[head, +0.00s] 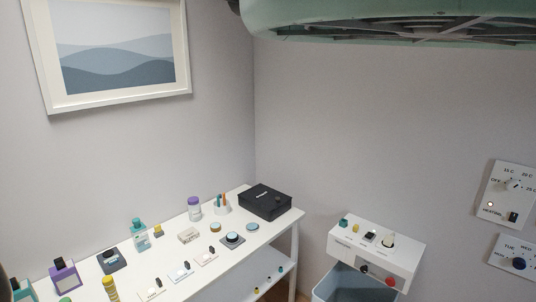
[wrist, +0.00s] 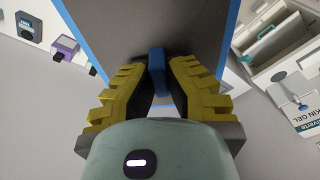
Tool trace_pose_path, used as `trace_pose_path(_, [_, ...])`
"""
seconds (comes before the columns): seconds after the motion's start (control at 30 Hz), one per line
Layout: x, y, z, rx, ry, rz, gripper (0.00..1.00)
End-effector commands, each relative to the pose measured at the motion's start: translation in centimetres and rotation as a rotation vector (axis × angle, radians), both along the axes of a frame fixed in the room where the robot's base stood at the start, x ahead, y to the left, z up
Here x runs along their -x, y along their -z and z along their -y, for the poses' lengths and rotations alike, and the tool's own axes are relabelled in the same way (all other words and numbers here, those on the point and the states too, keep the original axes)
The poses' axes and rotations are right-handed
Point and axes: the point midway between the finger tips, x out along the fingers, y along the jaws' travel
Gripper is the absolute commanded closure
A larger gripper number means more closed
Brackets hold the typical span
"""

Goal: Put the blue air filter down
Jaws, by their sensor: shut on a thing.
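The blue air filter shows in the wrist view as a large dark grey panel with blue edges (wrist: 155,25) and a blue tab (wrist: 157,68) at its near end. My gripper (wrist: 158,75), with yellow stepped fingers, is shut on that blue tab. The panel reaches away from the fingers and runs out of the top of the picture. I cannot make out the filter or my gripper in the head view.
A white table (head: 228,261) carries several bottles and small items, with a black box (head: 265,202) at its far end. A white wall shelf (head: 375,249) sits above a blue-grey bin (head: 352,287). Control panels (head: 507,196) are at right. A pale green body with a dark grille (head: 400,25) hangs overhead.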

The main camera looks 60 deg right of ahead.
Motion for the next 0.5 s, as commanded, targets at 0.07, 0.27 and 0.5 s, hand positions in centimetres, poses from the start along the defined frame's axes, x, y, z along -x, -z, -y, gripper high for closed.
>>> trace_pose_path(0.07, [-0.4,-4.7,1.1,-0.004,0.058,-0.001,1.00])
trace_pose_path(0.27, [-0.8,-12.0,3.8,-0.005,0.199,-0.001,1.00])
trace_pose_path(0.5, [-0.6,-20.1,6.6,-0.004,0.357,0.001,1.00])
